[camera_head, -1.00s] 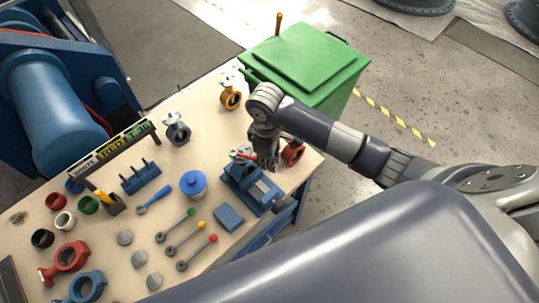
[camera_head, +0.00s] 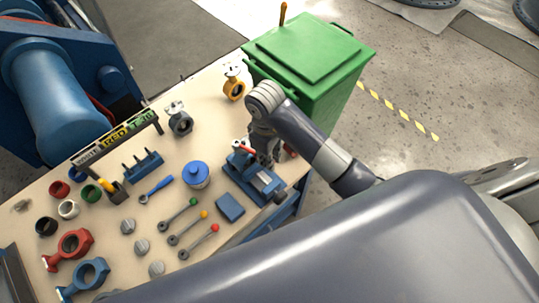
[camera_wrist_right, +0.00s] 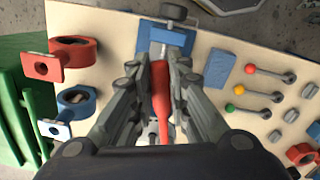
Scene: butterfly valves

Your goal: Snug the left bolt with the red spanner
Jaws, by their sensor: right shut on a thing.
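My right gripper (camera_head: 264,148) is over the back of the blue vise (camera_head: 254,182) on the bench. In the right wrist view its fingers (camera_wrist_right: 160,75) are closed around the red spanner (camera_wrist_right: 161,92), whose red part runs lengthwise between them. A red end of the spanner (camera_head: 244,148) sticks out to the left of the gripper in the head view. A pale metal part (camera_wrist_right: 152,131) shows near the spanner's lower end in the wrist view. I cannot make out the left bolt, nor whether the spanner is seated on it. My left gripper is not in view.
A green bin (camera_head: 310,65) stands behind the bench. A blue pot (camera_head: 196,174), a blue block (camera_head: 230,207) and several ball-ended levers (camera_head: 196,242) are left and in front of the vise. Red (camera_wrist_right: 75,59) and blue (camera_wrist_right: 76,100) valve bodies sit near the bench edge.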

